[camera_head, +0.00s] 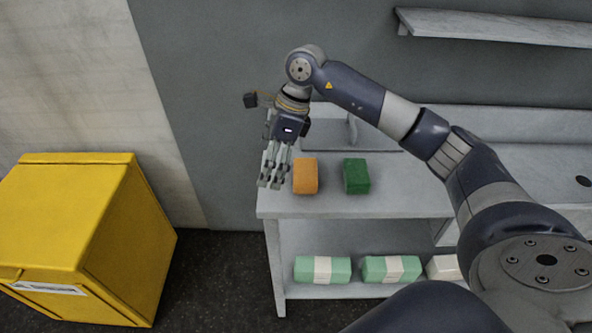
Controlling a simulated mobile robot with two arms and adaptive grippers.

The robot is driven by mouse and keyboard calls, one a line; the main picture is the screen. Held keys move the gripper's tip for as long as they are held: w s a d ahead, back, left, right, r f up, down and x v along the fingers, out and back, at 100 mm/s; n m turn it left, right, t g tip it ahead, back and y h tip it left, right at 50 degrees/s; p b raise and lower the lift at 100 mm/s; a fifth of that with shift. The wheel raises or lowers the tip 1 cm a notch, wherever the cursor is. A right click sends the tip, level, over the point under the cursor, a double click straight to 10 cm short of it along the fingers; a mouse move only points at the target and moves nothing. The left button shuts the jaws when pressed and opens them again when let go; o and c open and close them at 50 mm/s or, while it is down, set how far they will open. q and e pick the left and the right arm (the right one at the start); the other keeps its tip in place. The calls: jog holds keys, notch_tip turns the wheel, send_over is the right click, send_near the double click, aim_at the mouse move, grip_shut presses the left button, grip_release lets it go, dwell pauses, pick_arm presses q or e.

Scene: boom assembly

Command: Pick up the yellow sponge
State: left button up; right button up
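An orange-yellow sponge (305,176) stands near the front left corner of the grey counter. It is the closest match to the yellow sponge. My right gripper (271,184) hangs just left of the sponge, fingers pointing down, near the counter's left edge. Its fingers look apart, with nothing between them. It does not hold the sponge; whether a finger touches it I cannot tell. My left gripper is not in view.
A green sponge (356,176) stands right of the orange-yellow one, with a gap between. The counter (420,205) has a lower shelf with wrapped green packs (322,270). A yellow box (75,230) stands on the floor at left. A wall shelf (500,27) is at upper right.

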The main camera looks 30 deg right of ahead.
aim_at(305, 170)
jog(key=d+h, duration=0.1)
jog(key=d, duration=0.2)
jog(key=d+r+h, duration=0.1)
jog(key=d, duration=0.2)
jog(key=d+r+h, duration=0.1)
jog(key=d+h, duration=0.1)
jog(key=d, duration=0.2)
jog(key=shift+w+r+m+g, duration=0.25)
jog(key=shift+w+m+g, duration=0.05)
jog(key=shift+d, duration=0.25)
notch_tip(305, 170, down, 5)
jog(key=shift+s+f+p, duration=0.1)
jog(key=shift+p, duration=0.45)
jog(key=f+p, duration=0.1)
jog(key=f, duration=0.1)
jog(key=f+p, duration=0.1)
jog(key=f, duration=0.1)
jog(key=shift+s+a, duration=0.2)
jog(key=shift+a, duration=0.2)
jog(key=shift+w+f, duration=0.1)
jog(key=shift+f, duration=0.55)
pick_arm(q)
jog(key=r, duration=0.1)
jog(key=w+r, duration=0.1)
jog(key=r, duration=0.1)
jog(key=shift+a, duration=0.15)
pick_arm(e)
jog(key=c, duration=0.9)
jog(key=shift+o, duration=0.2)
jog(key=shift+r, duration=0.1)
